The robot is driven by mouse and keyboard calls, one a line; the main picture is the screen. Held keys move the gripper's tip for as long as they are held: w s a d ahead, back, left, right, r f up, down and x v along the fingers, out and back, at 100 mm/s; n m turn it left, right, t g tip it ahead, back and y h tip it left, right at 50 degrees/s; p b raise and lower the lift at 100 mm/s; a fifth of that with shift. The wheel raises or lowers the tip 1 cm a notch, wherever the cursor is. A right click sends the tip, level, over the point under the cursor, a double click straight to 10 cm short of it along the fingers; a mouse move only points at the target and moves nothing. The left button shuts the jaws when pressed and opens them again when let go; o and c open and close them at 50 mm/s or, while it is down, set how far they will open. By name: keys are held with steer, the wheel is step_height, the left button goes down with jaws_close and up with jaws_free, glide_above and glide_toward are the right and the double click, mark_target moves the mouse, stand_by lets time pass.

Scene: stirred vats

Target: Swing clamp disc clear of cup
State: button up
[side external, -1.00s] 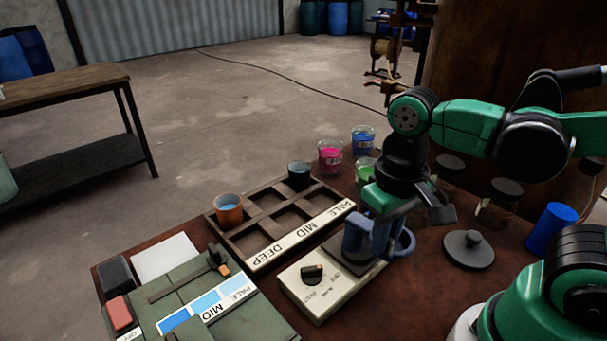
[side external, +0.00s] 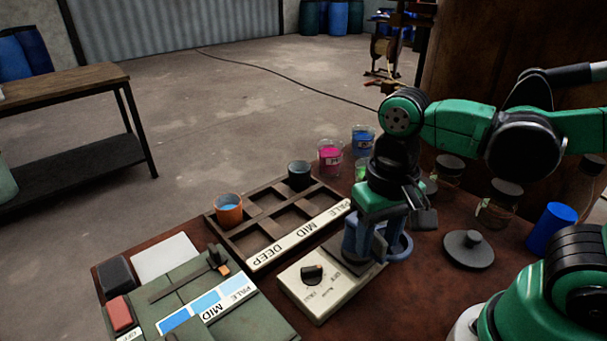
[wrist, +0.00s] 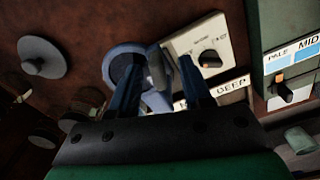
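The blue-grey ring-shaped clamp (side external: 407,243) stands at the right end of the cream stirrer base (side external: 318,287). In the wrist view the clamp shows as a round blue rim (wrist: 110,68) around a dark disc (wrist: 123,66). A grey upright piece (wrist: 157,66) rises beside it. My gripper (wrist: 160,60) is low over the base, pointing down, with its two blue fingers apart on either side of the grey piece. I cannot tell whether either finger touches it. In the side view my gripper (side external: 363,245) partly hides the clamp. No cup under the disc can be made out.
A dark knob (side external: 312,273) sits on the base. A wooden rack (side external: 259,262) to the left holds an orange cup (side external: 229,211) and a dark cup (side external: 299,175). Beakers stand behind. A grey lid (side external: 468,250) and blue cylinder (side external: 552,226) are right, with bare table between.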

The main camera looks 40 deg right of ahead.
stand_by(0.3)
steer(key=shift+r, duration=2.8)
